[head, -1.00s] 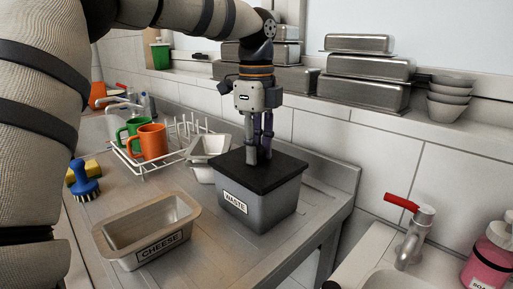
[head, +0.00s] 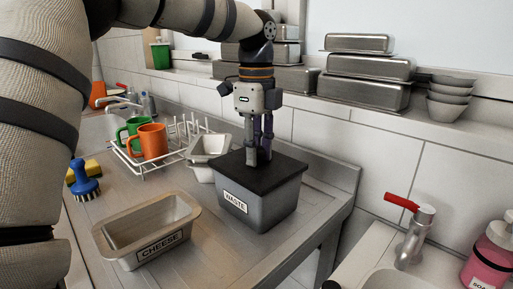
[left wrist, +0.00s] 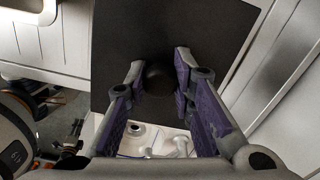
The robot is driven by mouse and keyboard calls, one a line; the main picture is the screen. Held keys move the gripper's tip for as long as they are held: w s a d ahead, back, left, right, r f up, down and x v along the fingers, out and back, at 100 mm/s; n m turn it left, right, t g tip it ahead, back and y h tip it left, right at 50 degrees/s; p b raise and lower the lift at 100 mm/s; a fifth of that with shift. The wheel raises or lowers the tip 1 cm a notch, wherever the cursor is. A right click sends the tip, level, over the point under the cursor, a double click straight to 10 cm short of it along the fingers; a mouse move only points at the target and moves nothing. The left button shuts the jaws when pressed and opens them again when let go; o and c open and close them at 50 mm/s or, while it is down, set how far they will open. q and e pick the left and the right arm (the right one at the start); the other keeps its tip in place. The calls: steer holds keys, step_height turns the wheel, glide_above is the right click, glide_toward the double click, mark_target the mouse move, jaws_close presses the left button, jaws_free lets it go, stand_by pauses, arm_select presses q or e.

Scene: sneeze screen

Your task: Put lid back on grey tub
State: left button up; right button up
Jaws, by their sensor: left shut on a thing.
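The grey tub (head: 262,208), labelled WASTE, stands upright on the steel counter. Its black lid (head: 277,176) lies across the top of the tub in the head view, with no clear gap showing. In the left wrist view the lid (left wrist: 215,40) is a dark square with a round black knob (left wrist: 158,78) in its middle. My left gripper (head: 259,158) points straight down over the lid, its fingers around the knob. In the left wrist view my left gripper (left wrist: 160,85) has one finger on each side of the knob. My right gripper is not in view.
A tan CHEESE container (head: 150,228) stands at the front left. A wire rack (head: 165,162) with green and orange mugs (head: 151,140) is behind it. A small pale tub (head: 207,147) is close to the grey tub.

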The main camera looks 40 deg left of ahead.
arm_select(q)
steer(key=shift+f, duration=0.5)
steer(key=o, duration=1)
steer(key=shift+r, duration=3.5)
